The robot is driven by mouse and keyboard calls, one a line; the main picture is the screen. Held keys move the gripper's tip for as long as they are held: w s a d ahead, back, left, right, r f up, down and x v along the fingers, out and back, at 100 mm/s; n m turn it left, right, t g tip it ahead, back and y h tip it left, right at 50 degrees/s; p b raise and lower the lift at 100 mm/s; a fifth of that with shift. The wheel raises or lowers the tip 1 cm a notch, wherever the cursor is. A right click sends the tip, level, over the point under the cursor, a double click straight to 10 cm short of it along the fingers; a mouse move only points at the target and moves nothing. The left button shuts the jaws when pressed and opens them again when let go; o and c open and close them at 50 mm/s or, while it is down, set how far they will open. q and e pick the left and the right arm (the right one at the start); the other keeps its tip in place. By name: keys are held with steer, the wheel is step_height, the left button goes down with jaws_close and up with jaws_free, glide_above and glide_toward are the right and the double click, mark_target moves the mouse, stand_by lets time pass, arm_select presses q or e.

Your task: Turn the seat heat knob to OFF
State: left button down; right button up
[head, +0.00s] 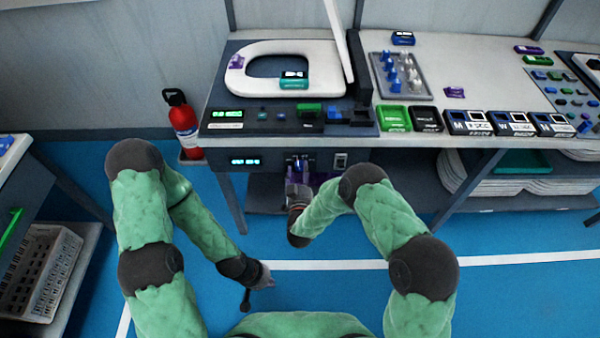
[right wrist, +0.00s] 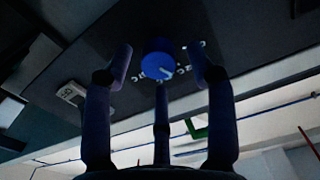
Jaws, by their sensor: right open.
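The blue knob (right wrist: 157,60) sits on a dark panel (right wrist: 95,45) in the right wrist view, with a white pointer line on its face and small white markings around it. The markings are too dim to read surely. My right gripper (right wrist: 159,50) is open, its fingers on both sides of the knob and a third finger below; I cannot tell whether any touch it. In the head view my right gripper (head: 298,186) is at the front panel below the bench top, hiding much of the knob area. My left gripper (head: 262,284) hangs low over the floor, apart from the bench; its jaws are unclear.
A white toilet seat (head: 325,53) lies on the bench above the panel. A red fire extinguisher (head: 183,122) stands left of the bench. Blue floor is open in front.

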steer(key=shift+w, duration=0.45)
steer(key=c, duration=1.1)
